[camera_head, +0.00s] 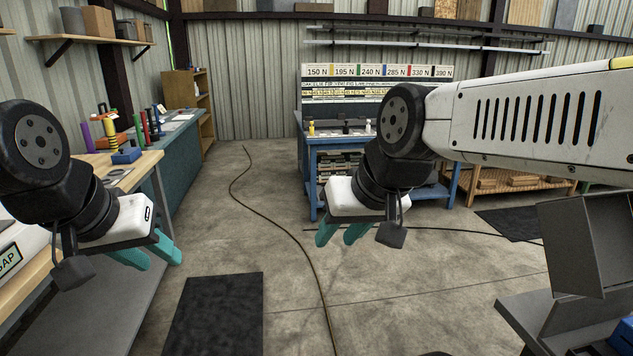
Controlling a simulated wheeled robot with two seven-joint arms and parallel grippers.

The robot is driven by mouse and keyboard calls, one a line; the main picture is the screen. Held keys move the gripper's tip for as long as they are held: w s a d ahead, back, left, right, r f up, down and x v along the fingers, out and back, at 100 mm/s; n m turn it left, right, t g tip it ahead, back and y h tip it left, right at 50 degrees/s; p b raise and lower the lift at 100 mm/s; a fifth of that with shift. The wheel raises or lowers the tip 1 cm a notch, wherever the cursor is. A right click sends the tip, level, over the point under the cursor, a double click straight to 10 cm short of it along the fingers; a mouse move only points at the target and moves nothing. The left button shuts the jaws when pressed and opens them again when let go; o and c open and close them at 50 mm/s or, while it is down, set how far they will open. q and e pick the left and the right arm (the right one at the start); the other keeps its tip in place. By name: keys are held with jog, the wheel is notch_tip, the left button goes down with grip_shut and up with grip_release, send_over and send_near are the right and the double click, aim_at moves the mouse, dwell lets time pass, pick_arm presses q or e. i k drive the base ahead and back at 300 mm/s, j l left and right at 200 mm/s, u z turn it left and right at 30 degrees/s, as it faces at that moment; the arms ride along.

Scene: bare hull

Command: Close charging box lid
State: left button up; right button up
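A dark grey metal box (565,318) stands at the right edge, cut off by the frame. A flat grey panel (585,243) stands upright on it and looks like its raised lid, so this seems to be the charging box. A blue item (624,334) shows inside at the bottom right corner. My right gripper (335,244) is open and empty, with teal fingers apart, hanging over the floor well to the left of the box. My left gripper (163,264) is open and empty beside the wooden workbench, far from the box.
The wooden workbench (138,170) with coloured cylinders and a blue block is at left. A blue workbench (318,160) stands at the back. Cables (290,236) and dark mats (213,315) lie on the concrete floor. The middle floor is otherwise clear.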

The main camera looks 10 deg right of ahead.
aim_at(588, 239)
jog(key=i+z, duration=0.65)
jog(key=z, duration=0.25)
jog(key=i+j+z, duration=0.2)
jog(key=z, duration=0.25)
jog(key=i+j+z, duration=0.45)
jog(key=i+z, duration=0.15)
jog(key=z, duration=0.3)
jog(key=i+j+z, duration=0.15)
jog(key=z, duration=0.3)
jog(key=i+j+z, duration=0.1)
jog(key=z, duration=0.4)
jog(key=i+j+z, duration=0.1)
jog(key=z, duration=0.35)
jog(key=j+z, duration=0.45)
jog(key=i+j+z, duration=0.1)
jog(key=j+z, duration=0.4)
jog(key=k+u, duration=0.25)
jog(key=k, duration=0.4)
